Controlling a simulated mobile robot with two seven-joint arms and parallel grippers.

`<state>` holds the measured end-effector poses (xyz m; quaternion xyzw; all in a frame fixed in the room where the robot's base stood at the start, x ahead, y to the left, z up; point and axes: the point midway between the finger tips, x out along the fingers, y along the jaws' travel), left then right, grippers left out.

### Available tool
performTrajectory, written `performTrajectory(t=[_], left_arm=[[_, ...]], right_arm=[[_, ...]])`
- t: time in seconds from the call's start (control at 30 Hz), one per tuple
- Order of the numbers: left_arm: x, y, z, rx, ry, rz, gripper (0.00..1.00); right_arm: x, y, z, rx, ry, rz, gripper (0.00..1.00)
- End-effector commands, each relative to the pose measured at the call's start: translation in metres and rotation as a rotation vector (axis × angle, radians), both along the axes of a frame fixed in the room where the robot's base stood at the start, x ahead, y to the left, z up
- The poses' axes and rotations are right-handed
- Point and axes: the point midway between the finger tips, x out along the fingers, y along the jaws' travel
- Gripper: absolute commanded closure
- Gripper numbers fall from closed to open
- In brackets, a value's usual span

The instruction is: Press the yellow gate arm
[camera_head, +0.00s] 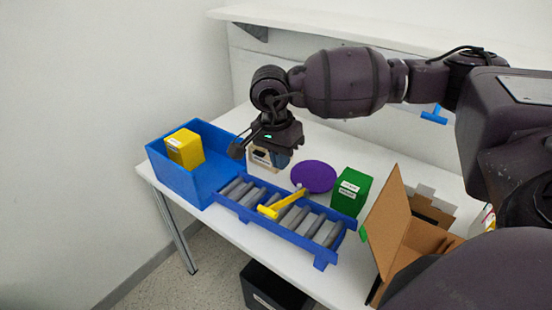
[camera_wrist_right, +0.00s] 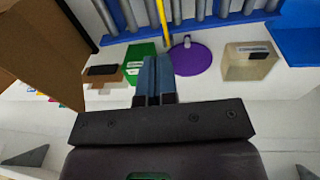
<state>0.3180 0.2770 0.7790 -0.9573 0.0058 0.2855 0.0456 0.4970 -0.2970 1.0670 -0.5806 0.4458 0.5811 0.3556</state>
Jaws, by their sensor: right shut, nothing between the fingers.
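The yellow gate arm (camera_head: 283,203) lies across the rollers of the blue-framed conveyor (camera_head: 325,256). Its upper end is at the conveyor's far side, near the purple disc (camera_head: 313,177). In the right wrist view, the yellow arm (camera_wrist_right: 163,22) shows at the top, beyond the fingertips. My right gripper (camera_head: 281,159) points down with its blue fingers shut and empty. It is behind the conveyor, up and left of the yellow arm in the head view, and apart from it. Its closed fingers also show in the right wrist view (camera_wrist_right: 156,78). My left gripper is not in view.
A blue bin (camera_head: 208,183) holding a yellow box (camera_head: 185,148) adjoins the conveyor's left end. A beige box (camera_head: 262,161) is close beside my right gripper. A green box (camera_head: 350,191) and an open cardboard box (camera_head: 386,234) stand at the right on the white table.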

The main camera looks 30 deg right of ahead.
Motion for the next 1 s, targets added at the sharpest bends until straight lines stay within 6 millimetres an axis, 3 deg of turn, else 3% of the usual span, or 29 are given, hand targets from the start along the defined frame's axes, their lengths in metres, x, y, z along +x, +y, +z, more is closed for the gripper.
performTrajectory(t=[1.0], left_arm=[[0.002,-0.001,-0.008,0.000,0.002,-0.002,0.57]], right_arm=[[0.005,-0.016,-0.005,0.001,0.000,-0.001,1.00]])
